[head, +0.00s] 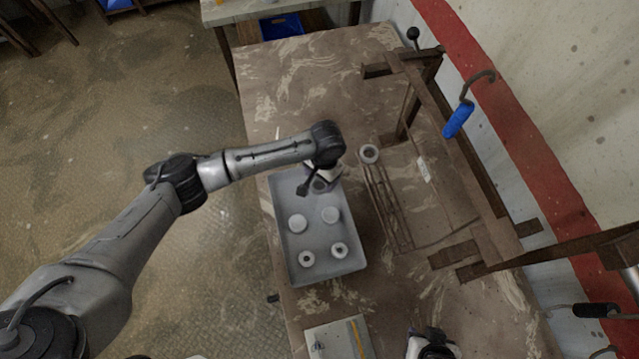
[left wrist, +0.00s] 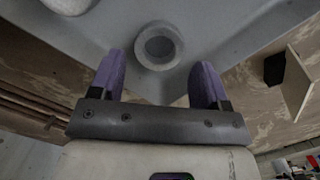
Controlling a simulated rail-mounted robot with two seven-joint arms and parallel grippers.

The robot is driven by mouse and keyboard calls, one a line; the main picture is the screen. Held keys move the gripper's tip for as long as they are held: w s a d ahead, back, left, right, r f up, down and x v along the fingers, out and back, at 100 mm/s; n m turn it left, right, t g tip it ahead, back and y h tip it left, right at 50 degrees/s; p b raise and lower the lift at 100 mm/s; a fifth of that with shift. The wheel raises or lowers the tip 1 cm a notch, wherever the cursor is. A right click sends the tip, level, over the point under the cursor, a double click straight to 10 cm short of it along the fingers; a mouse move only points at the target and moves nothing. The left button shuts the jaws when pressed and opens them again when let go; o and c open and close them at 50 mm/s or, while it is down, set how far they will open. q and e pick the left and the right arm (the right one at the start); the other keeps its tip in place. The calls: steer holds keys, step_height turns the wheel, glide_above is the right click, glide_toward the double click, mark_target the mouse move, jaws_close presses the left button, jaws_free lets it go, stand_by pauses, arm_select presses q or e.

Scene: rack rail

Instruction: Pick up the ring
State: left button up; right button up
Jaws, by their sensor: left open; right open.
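A grey ring (left wrist: 160,65) with a round hole lies in the corner of a grey tray (head: 318,277). In the left wrist view it sits just beyond my left gripper (left wrist: 159,78), roughly centred between its purple fingers, which are open and empty. In the head view my left gripper (head: 318,178) is over the tray's far end and partly hides the ring (head: 320,187). My right gripper (head: 432,345) shows only in part at the bottom edge, away from the tray; its fingers are hard to make out.
The tray also holds two pale round pieces (head: 298,223) and two smaller ring-like pieces (head: 307,259). Another ring-like piece (head: 369,147) is right of the tray, by a wire rack (head: 386,205). A dark frame (head: 440,120) stands at the right. The table's far end is clear.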

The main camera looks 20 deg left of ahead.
arm_select(q)
steer(key=shift+s+f, duration=0.15)
steer(key=shift+f, duration=0.55)
steer(key=shift+s+f, duration=0.1)
steer(key=shift+f, duration=0.6)
steer(key=shift+c, duration=0.4)
steer(key=c, duration=0.6)
